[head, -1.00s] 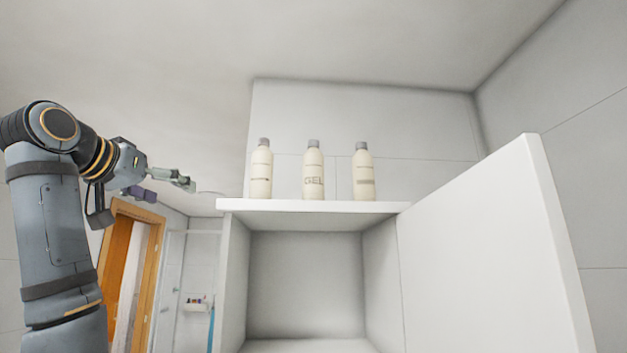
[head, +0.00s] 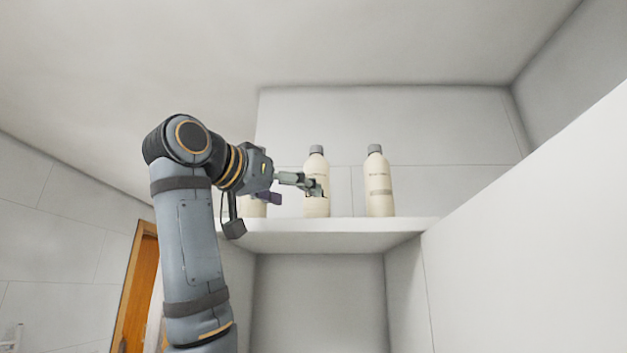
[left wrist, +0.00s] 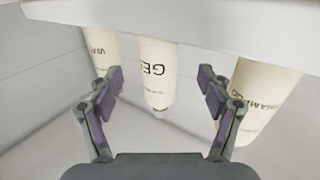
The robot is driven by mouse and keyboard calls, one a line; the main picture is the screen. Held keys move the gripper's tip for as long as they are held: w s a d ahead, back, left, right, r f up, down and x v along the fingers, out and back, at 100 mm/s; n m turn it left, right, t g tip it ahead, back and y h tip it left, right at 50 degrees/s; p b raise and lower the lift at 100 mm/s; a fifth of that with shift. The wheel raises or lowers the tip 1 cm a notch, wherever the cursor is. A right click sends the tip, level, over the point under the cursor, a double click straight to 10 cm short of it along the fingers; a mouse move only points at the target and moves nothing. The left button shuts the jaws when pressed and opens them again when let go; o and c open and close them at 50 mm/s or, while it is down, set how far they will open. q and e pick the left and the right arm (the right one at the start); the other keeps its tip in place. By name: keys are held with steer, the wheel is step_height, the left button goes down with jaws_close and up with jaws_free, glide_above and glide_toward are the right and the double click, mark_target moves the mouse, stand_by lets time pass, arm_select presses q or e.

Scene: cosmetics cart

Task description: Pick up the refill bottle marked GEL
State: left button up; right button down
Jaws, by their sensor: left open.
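The cream GEL bottle (head: 316,165) with a grey cap stands upright, the middle of three on the white shelf top (head: 340,228). My left gripper (head: 298,194) is in front of it, and a finger overlaps its lower part, hiding the label. In the left wrist view the scene is upside down. There the GEL lettering shows on the middle bottle (left wrist: 157,75), seen between the two open fingers (left wrist: 160,92), with a gap on both sides. The gripper is empty. My right gripper is not in view.
A similar bottle (head: 378,180) stands to the right of the GEL one. Another bottle (head: 252,209) at the left is mostly hidden by my gripper. A tiled wall is behind.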

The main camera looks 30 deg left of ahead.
mark_target(309, 198)
arm_select(q)
steer(key=w, duration=0.3)
steer(key=shift+d+f, duration=0.1)
steer(key=shift+f, duration=0.15)
steer(key=w+p, duration=0.2)
steer(key=shift+d+r+p, duration=0.15)
steer(key=shift+r+p, duration=0.15)
steer(key=shift+r, duration=0.1)
steer(key=shift+w+p, duration=0.65)
steer(key=shift+w, duration=0.15)
steer(key=shift+w+f, duration=0.3)
steer(key=shift+w, duration=0.15)
steer(key=shift+s, duration=0.15)
steer(key=c, duration=1.5)
steer(key=shift+c, duration=0.2)
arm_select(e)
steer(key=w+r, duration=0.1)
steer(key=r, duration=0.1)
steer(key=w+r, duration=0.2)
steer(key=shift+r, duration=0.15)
